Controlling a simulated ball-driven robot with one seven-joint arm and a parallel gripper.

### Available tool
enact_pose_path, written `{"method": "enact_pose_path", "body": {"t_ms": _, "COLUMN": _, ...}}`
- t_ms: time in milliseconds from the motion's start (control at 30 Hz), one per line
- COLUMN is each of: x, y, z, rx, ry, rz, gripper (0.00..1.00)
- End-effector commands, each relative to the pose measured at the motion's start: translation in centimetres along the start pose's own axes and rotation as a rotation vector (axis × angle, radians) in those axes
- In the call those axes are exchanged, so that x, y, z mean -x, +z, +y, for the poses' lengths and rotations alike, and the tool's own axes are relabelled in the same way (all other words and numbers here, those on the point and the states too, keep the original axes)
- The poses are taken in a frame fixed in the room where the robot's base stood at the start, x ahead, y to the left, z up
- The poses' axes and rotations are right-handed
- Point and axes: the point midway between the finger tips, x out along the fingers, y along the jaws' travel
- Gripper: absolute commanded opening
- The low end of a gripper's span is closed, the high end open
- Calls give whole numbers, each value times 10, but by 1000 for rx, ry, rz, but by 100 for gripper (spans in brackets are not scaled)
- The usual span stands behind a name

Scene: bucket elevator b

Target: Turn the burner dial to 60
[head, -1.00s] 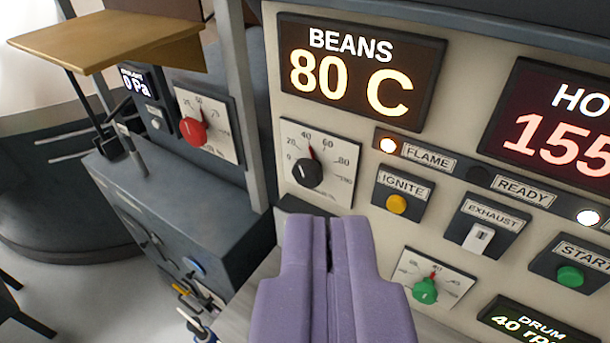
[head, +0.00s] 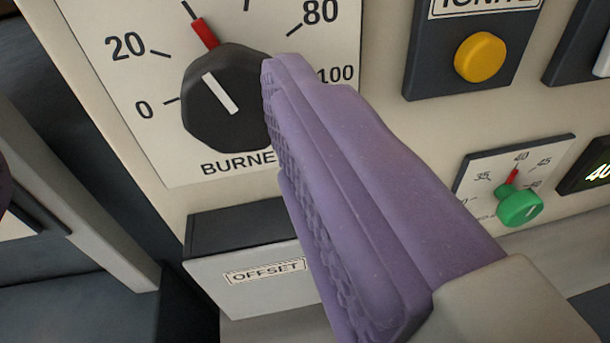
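The black burner dial (head: 222,105) is on a white scale plate (head: 300,180) in the head view. A white line marks its face. Its red pointer (head: 204,34) points up and slightly left, near the unlabelled tick between 20 and 80 that follows 20. The 40 and 60 labels are cut off at the top. One purple finger of my gripper (head: 290,85) reaches in from the lower right, its ribbed inner pad exposed and facing the dial. Its tip overlaps the dial's right edge; I cannot tell whether they touch. The other finger is not clearly in view. My gripper looks open and empty.
A dark-topped box labelled OFFSET (head: 245,240) juts out below the plate. A yellow ignite button (head: 481,57) is at upper right. A smaller green dial (head: 520,206) is at right. A grey post (head: 80,190) stands at left.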

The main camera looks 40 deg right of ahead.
Motion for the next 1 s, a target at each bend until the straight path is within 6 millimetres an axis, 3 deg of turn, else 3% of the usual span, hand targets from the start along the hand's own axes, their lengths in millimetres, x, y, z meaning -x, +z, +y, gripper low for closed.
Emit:
{"method": "enact_pose_path", "body": {"t_ms": 100, "x": 9, "y": 23, "z": 16, "rx": 79, "ry": 111, "rz": 19, "gripper": 80}}
{"method": "enact_pose_path", "body": {"t_ms": 200, "x": 6, "y": 31, "z": 23, "rx": 101, "ry": 144, "rz": 28, "gripper": 80}}
{"method": "enact_pose_path", "body": {"t_ms": 600, "x": -57, "y": 29, "z": 32, "rx": 97, "ry": 144, "rz": 30, "gripper": 80}}
{"method": "enact_pose_path", "body": {"t_ms": 967, "x": -66, "y": 27, "z": 33, "rx": 96, "ry": 141, "rz": 30, "gripper": 80}}
{"method": "enact_pose_path", "body": {"t_ms": 1000, "x": -66, "y": 27, "z": 32, "rx": 96, "ry": 141, "rz": 30, "gripper": 73}}
